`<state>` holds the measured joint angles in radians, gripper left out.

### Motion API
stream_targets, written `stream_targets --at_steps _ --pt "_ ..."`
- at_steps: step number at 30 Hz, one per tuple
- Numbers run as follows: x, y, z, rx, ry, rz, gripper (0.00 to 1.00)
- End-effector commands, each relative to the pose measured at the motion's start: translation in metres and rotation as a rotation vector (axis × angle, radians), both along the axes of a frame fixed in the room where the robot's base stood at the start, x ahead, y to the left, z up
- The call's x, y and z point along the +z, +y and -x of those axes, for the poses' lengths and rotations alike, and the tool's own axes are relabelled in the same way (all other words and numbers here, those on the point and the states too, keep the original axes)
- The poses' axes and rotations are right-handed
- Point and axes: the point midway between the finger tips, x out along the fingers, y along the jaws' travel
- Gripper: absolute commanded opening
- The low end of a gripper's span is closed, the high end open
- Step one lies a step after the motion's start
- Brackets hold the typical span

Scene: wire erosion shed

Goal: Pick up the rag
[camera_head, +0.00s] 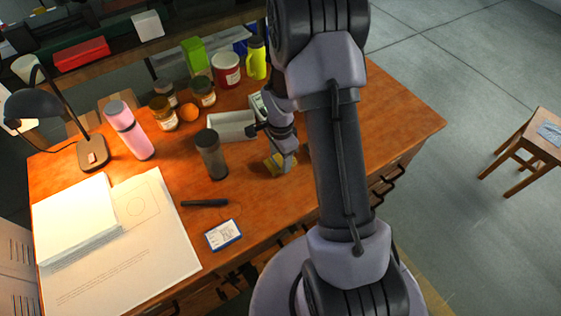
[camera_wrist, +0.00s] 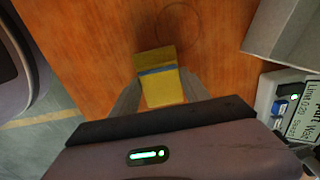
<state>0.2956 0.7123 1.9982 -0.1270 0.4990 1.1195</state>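A small folded yellow piece with a blue stripe, which looks like the rag (camera_head: 275,165), lies on the wooden desk near its front edge. In the wrist view the rag (camera_wrist: 160,72) is at the middle, between the two grey fingers of my gripper (camera_wrist: 161,98). In the head view my gripper (camera_head: 284,160) points down at the rag and hides part of it. The fingers stand apart with one on each side of the rag, close to its edges. I cannot tell whether they press on it.
A grey open tray (camera_head: 232,126) is just behind my gripper. A dark tumbler (camera_head: 211,155) stands to the left. A black pen-like object (camera_head: 205,203) and a card (camera_head: 223,235) lie in front-left. A stool (camera_head: 535,155) with a greyish flat thing stands at right.

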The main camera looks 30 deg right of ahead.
Motion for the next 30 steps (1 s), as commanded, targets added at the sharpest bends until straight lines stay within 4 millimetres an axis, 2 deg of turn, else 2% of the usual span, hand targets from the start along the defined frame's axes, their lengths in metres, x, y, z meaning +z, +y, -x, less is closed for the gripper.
stream_targets --at_steps 1,2,11,19,26,30 --pt "0.000 0.000 0.000 0.000 0.000 0.000 0.21" --pt "0.000 0.000 0.000 0.000 0.000 0.000 0.15" --pt "0.004 0.000 0.000 0.000 0.000 0.000 0.15" --pt "0.040 0.000 0.000 -0.001 -0.001 0.000 0.15" --pt "0.043 -0.018 0.049 -0.004 0.002 -0.001 0.15" --pt "0.047 -0.033 0.089 -0.007 0.002 -0.001 0.15"
